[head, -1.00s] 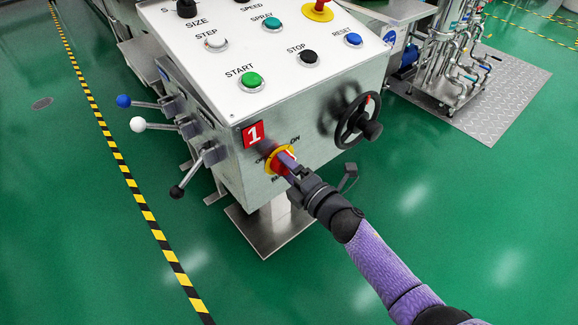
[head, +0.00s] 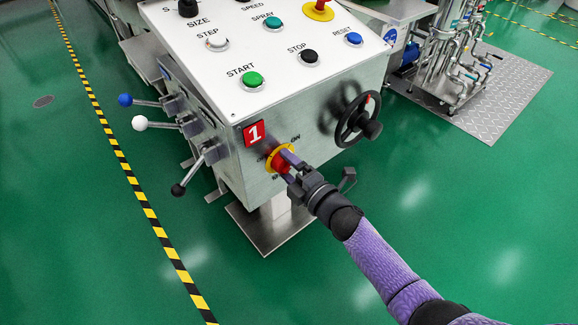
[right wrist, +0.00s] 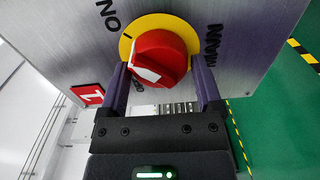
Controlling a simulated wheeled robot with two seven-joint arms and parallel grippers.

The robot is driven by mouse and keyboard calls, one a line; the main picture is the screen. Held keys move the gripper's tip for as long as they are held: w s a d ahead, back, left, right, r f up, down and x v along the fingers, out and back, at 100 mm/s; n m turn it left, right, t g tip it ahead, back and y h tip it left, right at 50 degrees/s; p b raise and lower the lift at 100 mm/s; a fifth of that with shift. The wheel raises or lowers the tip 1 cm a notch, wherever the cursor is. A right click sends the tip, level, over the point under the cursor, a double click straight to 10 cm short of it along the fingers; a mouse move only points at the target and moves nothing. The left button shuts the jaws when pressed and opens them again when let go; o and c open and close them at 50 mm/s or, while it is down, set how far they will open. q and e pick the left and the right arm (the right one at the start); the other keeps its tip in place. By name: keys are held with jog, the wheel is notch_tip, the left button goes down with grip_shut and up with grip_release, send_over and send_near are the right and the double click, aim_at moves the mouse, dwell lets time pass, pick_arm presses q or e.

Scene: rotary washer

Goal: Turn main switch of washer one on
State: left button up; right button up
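The main switch of washer one is a red knob (head: 280,163) on a yellow ring, on the front of the steel cabinet under the red "1" sign (head: 254,133). In the right wrist view the knob (right wrist: 160,56) has a white pointer mark facing lower left, toward the partly hidden "OFF" label; "ON" is at upper left and "MAIN" at right. My right gripper (head: 290,168) is at the knob. In the right wrist view its fingers (right wrist: 163,85) are apart, one on each side of the knob, with a gap at the right finger. My left gripper is not in view.
A black handwheel (head: 357,119) sticks out right of the switch. Levers with blue, white and black (head: 178,190) balls stand out on the cabinet's left side. Buttons, including green START (head: 252,79), are on top. The green floor in front is clear.

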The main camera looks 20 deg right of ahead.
jog(key=shift+o, duration=0.7)
jog(key=shift+s, duration=0.2)
pick_arm(q)
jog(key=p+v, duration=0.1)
jog(key=p, duration=0.1)
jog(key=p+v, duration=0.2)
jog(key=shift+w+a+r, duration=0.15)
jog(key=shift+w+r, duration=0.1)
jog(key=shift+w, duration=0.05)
pick_arm(e)
jog(key=v, duration=0.9)
jog(key=shift+s, duration=0.25)
jog(key=shift+d, duration=0.15)
